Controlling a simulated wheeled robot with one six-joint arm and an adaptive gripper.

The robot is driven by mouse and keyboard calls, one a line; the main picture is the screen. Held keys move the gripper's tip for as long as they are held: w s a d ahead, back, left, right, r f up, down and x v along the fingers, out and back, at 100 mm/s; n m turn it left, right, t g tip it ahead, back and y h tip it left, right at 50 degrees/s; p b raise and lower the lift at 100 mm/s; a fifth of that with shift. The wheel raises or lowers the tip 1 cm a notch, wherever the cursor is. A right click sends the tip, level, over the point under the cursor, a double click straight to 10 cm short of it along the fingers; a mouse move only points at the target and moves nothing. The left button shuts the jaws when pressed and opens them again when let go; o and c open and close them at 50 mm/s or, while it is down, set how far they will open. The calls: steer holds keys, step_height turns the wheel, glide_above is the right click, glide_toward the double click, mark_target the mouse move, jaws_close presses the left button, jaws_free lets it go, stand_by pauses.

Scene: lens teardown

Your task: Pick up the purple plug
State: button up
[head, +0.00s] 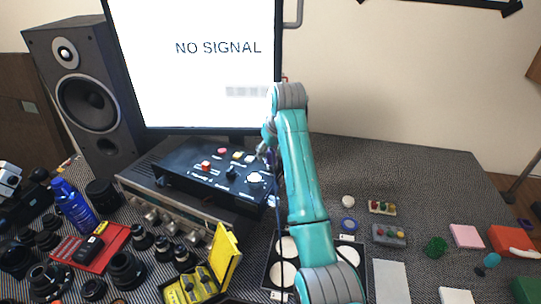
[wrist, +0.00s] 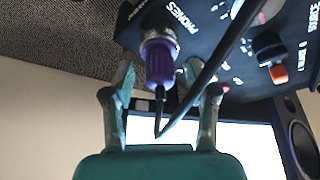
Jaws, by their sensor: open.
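The purple plug (wrist: 159,64) sits in the metal socket marked PHONES (wrist: 158,32) on the front of a dark blue box (wrist: 205,20). A thin black cable (wrist: 160,108) comes out of its end and loops up past it. My gripper (wrist: 164,88) is open, with one finger on each side of the plug and its cable. I cannot tell whether either finger touches the plug.
The box rests on a silver amplifier (head: 150,205), below a monitor (head: 190,60) and beside a speaker (head: 85,90). Lenses and a yellow case (head: 225,255) crowd the left front. Small coloured blocks (head: 466,236) lie at right. The table's back right is clear.

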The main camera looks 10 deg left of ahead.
mark_target(271, 150)
steer(key=shift+w+f, duration=0.1)
steer(key=shift+f, duration=0.05)
steer(key=shift+c, duration=0.2)
jaws_close()
step_height(271, 150, up, 10)
stand_by(0.7)
